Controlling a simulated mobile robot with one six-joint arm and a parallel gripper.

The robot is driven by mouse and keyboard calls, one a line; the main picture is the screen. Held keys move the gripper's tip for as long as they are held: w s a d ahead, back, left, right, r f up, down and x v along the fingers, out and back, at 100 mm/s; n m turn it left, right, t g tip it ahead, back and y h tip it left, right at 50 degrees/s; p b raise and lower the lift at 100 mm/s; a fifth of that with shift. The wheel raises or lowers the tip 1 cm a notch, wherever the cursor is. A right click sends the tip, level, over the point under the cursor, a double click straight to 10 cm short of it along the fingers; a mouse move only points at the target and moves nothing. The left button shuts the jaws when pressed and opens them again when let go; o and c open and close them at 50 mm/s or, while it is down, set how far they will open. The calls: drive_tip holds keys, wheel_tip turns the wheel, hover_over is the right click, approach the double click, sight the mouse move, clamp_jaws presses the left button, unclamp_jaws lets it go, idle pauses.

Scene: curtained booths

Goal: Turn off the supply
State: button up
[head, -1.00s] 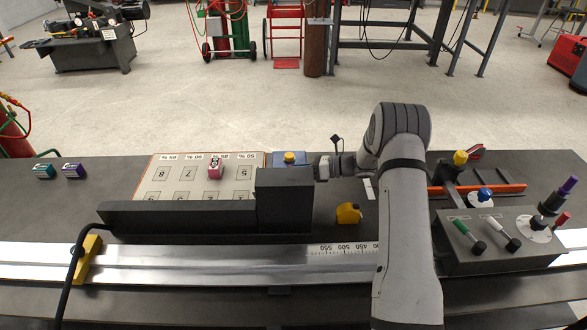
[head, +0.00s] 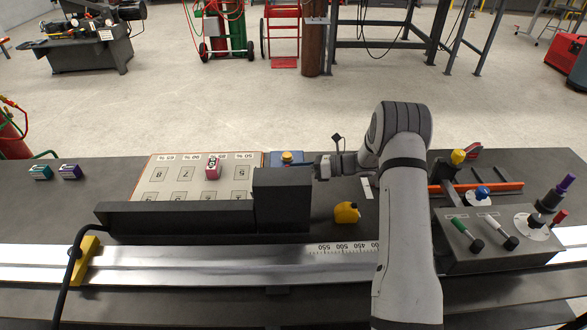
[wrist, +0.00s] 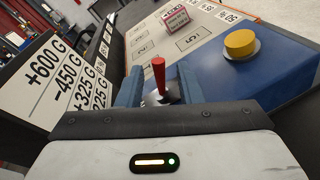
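A red lever (wrist: 158,76) on a small silver mount stands upright in the wrist view. The two blue fingers of my gripper (wrist: 159,88) are apart, one on each side of it, with gaps visible. I cannot tell whether either finger touches it. A blue box face with a round yellow button (wrist: 240,44) lies just to its right; the button also shows in the head view (head: 287,156). In the head view my gripper (head: 318,168) is low behind the dark block (head: 283,198), which seems to hide the red lever. No label for the supply is readable.
A numbered board (head: 165,173) with a pink block (head: 213,166) lies left. A panel with several levers (head: 490,245) stands right. A yellow object (head: 347,212) sits near my arm.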

drive_tip(key=v, duration=0.7)
drive_tip(key=shift+b, duration=0.45)
